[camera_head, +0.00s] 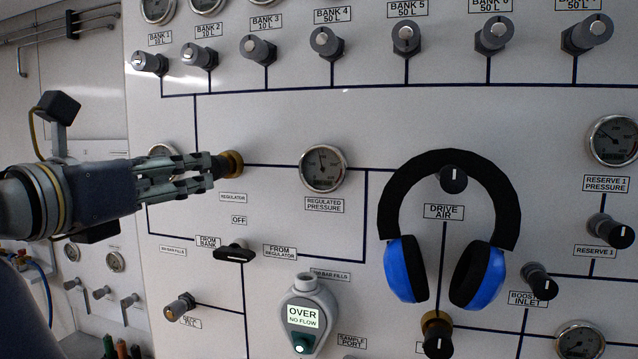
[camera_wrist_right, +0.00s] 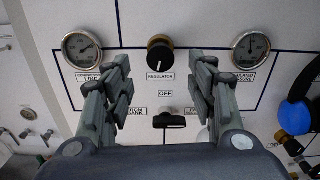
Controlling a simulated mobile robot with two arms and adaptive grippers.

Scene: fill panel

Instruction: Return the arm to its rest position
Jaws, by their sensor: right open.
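My right gripper (camera_head: 208,174) reaches in from the left side of the head view, its fingers pointing at the black and gold regulator knob (camera_head: 231,163). In the right wrist view my right gripper (camera_wrist_right: 162,82) is open, with a wide gap between its fingers and nothing held. The regulator knob (camera_wrist_right: 159,54) shows past the fingertips, in line with the gap and clear of both fingers in that view. The exact distance from fingertips to knob is hard to tell. My left gripper is not in view.
Blue and black headphones (camera_head: 405,268) hang around the drive air knob (camera_head: 453,179). A grey gas analyser (camera_head: 308,312) sits below. The black selector handle (camera_head: 234,253) sticks out under the regulator. A regulated pressure gauge (camera_head: 323,168) is to the right, and several bank knobs (camera_head: 326,41) line the top.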

